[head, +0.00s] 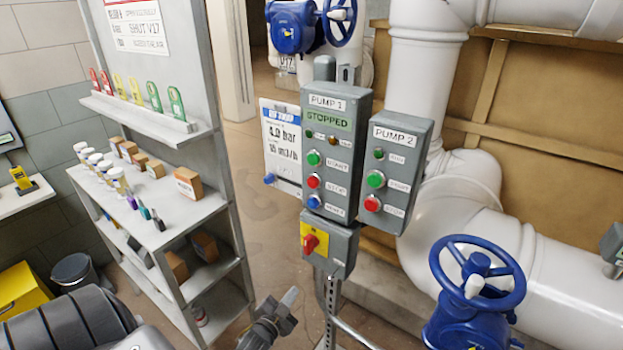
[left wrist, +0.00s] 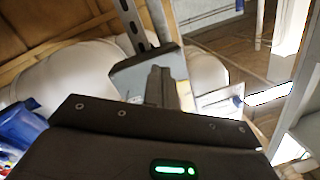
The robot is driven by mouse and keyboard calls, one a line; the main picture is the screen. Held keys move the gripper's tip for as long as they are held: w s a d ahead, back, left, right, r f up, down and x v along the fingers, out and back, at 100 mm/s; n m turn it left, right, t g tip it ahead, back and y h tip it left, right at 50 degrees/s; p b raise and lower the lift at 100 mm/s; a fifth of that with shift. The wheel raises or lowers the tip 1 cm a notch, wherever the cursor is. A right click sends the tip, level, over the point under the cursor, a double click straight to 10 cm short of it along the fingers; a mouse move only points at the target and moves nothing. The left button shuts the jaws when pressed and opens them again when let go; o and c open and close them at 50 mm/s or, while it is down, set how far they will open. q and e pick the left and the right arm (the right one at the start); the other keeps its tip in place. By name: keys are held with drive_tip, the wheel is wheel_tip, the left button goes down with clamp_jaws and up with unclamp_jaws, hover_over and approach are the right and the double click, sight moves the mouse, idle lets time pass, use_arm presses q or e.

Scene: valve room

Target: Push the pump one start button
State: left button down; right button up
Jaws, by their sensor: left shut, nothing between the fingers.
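The grey PUMP 1 box (head: 338,125) stands on a post in the middle of the head view, with a green display reading STOPPED. Its start button (head: 313,157) is green and sits above a red button (head: 313,181) and a blue button (head: 313,201). My left gripper (head: 290,297) is shut and empty, low in the head view, below and left of the box and apart from it. In the left wrist view its fingers (left wrist: 158,86) show against a grey box. The start button cannot be made out there. My right gripper is not in view.
The PUMP 2 box (head: 399,155) is close on the right, with green and red buttons. A yellow switch plate with a red knob (head: 311,243) sits below PUMP 1. A shelf rack (head: 185,225) stands left, a blue valve wheel (head: 478,272) lower right.

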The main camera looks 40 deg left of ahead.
use_arm(q)
wheel_tip(320, 180, up, 20)
drive_tip(key=w+t+p, duration=0.2)
drive_tip(key=t+p, duration=0.1)
drive_tip(key=t, duration=0.2)
drive_tip(key=m+t+p, duration=0.1)
drive_tip(key=t+p, duration=0.2)
drive_tip(key=t, duration=0.2)
approach(313, 159)
drive_tip(key=s+r, duration=0.5)
drive_tip(key=s, duration=0.1)
drive_tip(key=shift+s+a+r+y, duration=0.1)
drive_tip(key=shift+a+r+y, duration=0.1)
drive_tip(key=shift+a+y, duration=0.2)
drive_tip(key=shift+b, duration=0.3)
drive_tip(key=w+b, duration=0.2)
drive_tip(key=w, duration=0.7)
drive_tip(key=shift+a, duration=0.1)
drive_tip(key=shift+w+b, duration=0.3)
drive_tip(key=shift+w, duration=0.1)
